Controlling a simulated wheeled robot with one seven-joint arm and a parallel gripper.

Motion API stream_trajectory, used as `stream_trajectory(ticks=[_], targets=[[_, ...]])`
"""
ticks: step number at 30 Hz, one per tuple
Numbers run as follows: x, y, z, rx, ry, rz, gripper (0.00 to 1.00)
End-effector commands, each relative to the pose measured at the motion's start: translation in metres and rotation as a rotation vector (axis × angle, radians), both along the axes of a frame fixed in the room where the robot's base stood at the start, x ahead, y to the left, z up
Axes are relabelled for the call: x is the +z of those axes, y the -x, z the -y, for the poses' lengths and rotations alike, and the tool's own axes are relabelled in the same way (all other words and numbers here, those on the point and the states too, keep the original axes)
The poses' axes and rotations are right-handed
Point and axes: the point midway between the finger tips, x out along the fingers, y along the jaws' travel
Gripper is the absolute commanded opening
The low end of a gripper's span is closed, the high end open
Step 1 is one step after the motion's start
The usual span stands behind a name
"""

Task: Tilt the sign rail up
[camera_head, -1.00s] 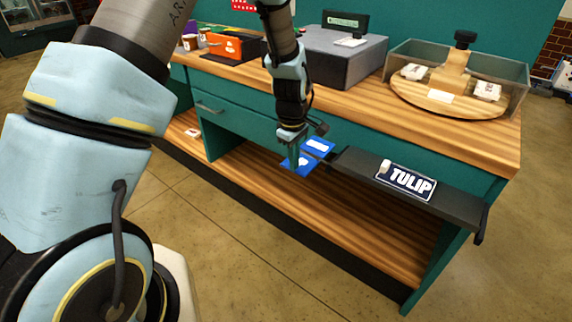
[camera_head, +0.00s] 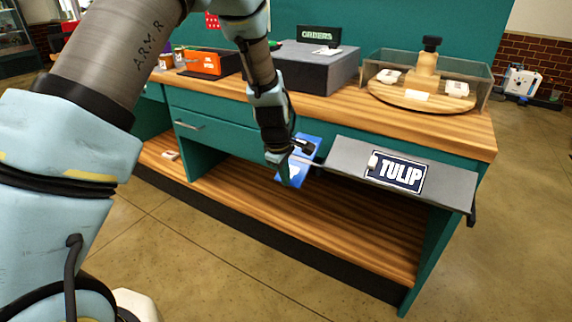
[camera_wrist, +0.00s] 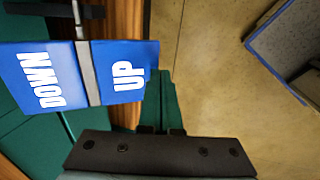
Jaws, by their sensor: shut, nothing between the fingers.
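My gripper (camera_head: 286,178) is shut and empty, pointing down at the blue plates. In the wrist view its green fingers (camera_wrist: 162,95) are beside the edge of the UP plate; whether they touch it I cannot tell.
The wooden counter (camera_head: 330,96) holds an orange box (camera_head: 205,62), a grey block (camera_head: 310,72) and a round wooden stand (camera_head: 425,95) behind clear walls. A wooden lower shelf (camera_head: 300,215) is mostly bare. Open floor lies in front.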

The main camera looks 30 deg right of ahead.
Motion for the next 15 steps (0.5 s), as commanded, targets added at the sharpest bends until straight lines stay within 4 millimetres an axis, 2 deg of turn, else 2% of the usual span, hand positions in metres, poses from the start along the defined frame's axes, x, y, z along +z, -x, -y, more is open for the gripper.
stream_trajectory(ticks=[15], targets=[[-0.0091,0.0001,0.0,0.001,-0.003,-0.002,0.0]])
